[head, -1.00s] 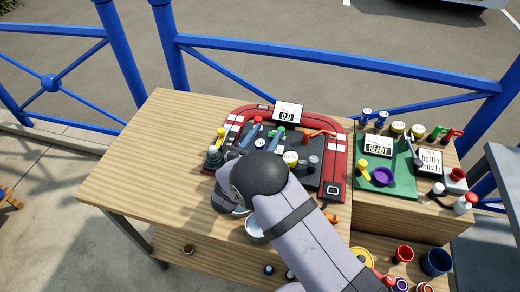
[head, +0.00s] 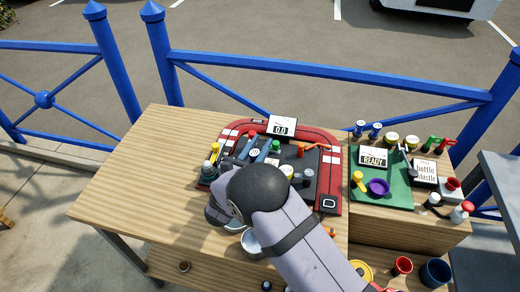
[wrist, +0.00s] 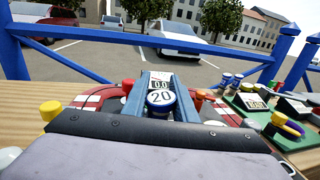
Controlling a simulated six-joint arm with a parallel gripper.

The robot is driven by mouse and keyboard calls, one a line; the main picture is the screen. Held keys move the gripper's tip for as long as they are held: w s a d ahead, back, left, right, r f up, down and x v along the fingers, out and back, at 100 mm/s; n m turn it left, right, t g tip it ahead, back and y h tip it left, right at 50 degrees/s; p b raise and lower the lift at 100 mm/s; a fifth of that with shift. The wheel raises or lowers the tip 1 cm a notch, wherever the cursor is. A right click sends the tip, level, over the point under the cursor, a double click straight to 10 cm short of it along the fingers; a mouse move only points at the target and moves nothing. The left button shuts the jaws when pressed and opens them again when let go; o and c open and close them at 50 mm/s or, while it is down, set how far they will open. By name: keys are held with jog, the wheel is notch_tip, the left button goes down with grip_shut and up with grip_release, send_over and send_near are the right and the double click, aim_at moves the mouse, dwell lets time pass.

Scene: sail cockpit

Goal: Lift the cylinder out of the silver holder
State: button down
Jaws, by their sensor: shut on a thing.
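My gripper (wrist: 160,98) is shut on a cylinder (wrist: 161,98) with a blue rim and a white top marked 20. The two blue-grey fingers stand on either side of it in the wrist view. In the head view the cylinder's small pale top (head: 254,153) shows between the fingers, over the dark middle of a red-edged mat. My wrist and forearm cover the near part of the mat. I cannot make out the silver holder under the cylinder, nor tell whether the cylinder is clear of it.
A display reading 0.0 (head: 282,126) stands behind the gripper. Bottles and coloured pieces crowd the mat (head: 328,203). The wooden table's left side (head: 150,175) is clear.

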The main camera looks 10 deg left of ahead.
notch_tip(320, 180, up, 8)
jog(key=b, duration=0.1)
jog(key=shift+b, duration=0.4)
